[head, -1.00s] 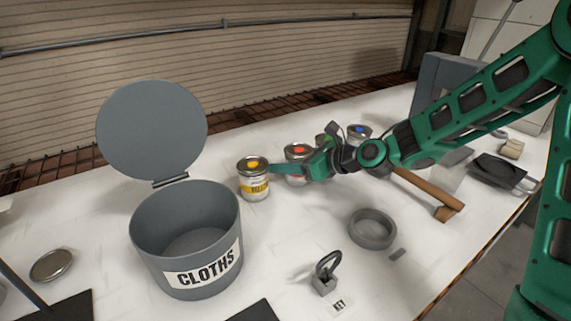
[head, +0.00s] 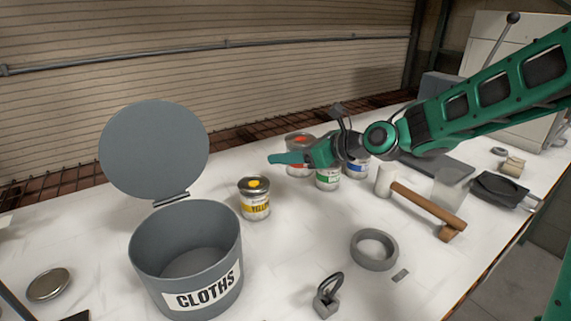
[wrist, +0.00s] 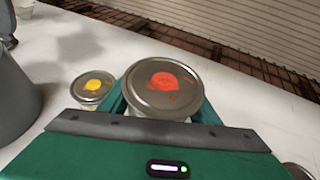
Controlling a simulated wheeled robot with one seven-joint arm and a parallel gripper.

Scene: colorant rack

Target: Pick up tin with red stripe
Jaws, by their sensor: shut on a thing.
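The tin with a red mark on its lid (head: 300,140) is held between the fingers of my gripper (head: 298,158). The arm and fingers hide much of its side in the head view. In the wrist view its round metal lid with the red patch (wrist: 163,88) sits between the two green fingers. It appears raised above the table. My gripper is shut on it.
A yellow-marked tin (head: 255,198) stands left of my gripper. Green (head: 328,180) and blue (head: 356,170) tins stand just right of and below it. A grey CLOTHS bin (head: 186,260) with its lid up is front left. A hammer (head: 425,205) and grey ring (head: 374,250) lie right.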

